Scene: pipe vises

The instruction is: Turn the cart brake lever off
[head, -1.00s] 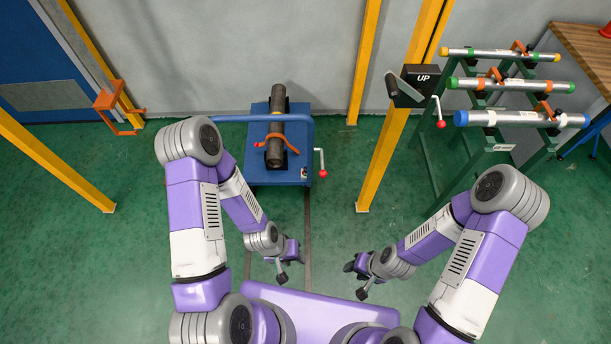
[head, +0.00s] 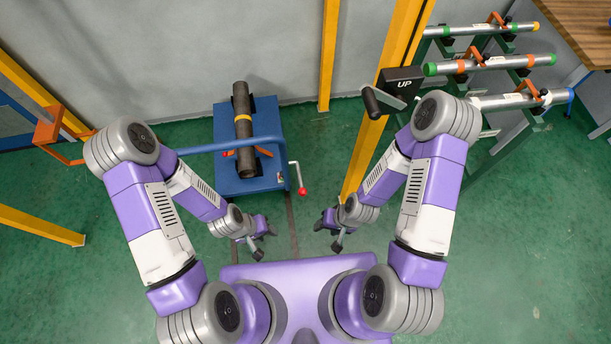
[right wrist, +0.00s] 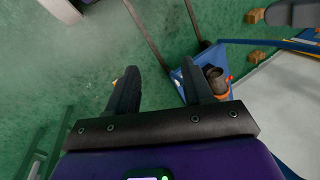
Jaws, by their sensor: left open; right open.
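The blue cart (head: 225,185) stands left of centre in the head view, with a dark pipe (head: 243,130) lying along its top. A bent silver lever with a red knob (head: 301,190) sticks out at the cart's right edge and hangs down toward me. My left gripper (head: 264,238) is open and empty, below and left of the lever. My right gripper (head: 328,233) is open and empty, below and right of it. In the right wrist view the open fingers (right wrist: 160,85) hold nothing, and part of the cart (right wrist: 186,84) shows beyond them.
A yellow post (head: 375,150) carries a black box marked UP (head: 402,80) with a crank. A green rack (head: 470,85) with several pipes stands at the right, partly behind my right arm. An orange bracket (head: 50,130) is at the left.

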